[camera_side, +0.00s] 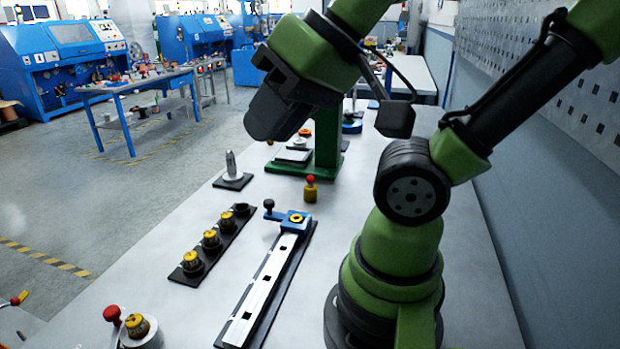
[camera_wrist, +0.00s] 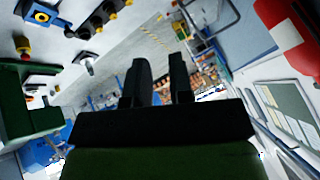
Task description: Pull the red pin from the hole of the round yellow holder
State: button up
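The round yellow holder (camera_side: 310,194) stands upright on the grey table, to the right of the dark steel post's plate. The red pin's round head (camera_side: 310,179) shows on top of it; the shaft is hidden in the holder. In the wrist view the yellow holder (camera_wrist: 22,46) appears small at the upper left. My gripper (camera_side: 272,115) hangs well above the table, up and left of the holder in the side view, touching nothing. In the wrist view its two dark fingers (camera_wrist: 160,75) are apart with nothing between them.
A blue block on a silver rail (camera_side: 268,283) lies near the holder. A black strip (camera_side: 232,232) with yellow-topped pulleys lies to its left. A metal post (camera_side: 231,168) stands on a plate. A green stand (camera_side: 327,150) rises behind the holder. A red knob (camera_side: 112,314) is at front left.

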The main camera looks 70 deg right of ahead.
jog(key=o, duration=0.5)
jog(key=w, duration=0.1)
jog(key=d, duration=0.1)
jog(key=w+d, duration=0.1)
jog(key=shift+w+r+g+h, duration=0.3)
jog(key=shift+g+h, duration=0.1)
jog(key=shift+c, duration=0.2)
jog(key=w+d+g+h, duration=0.1)
jog(key=w+d, duration=0.4)
jog(key=n+g, duration=0.4)
jog(key=g, duration=0.1)
send_over(311, 175)
notch_tip(311, 175, down, 18)
jog(key=shift+r, duration=0.1)
notch_tip(311, 175, down, 10)
jog(key=shift+r, duration=0.1)
grip_shut()
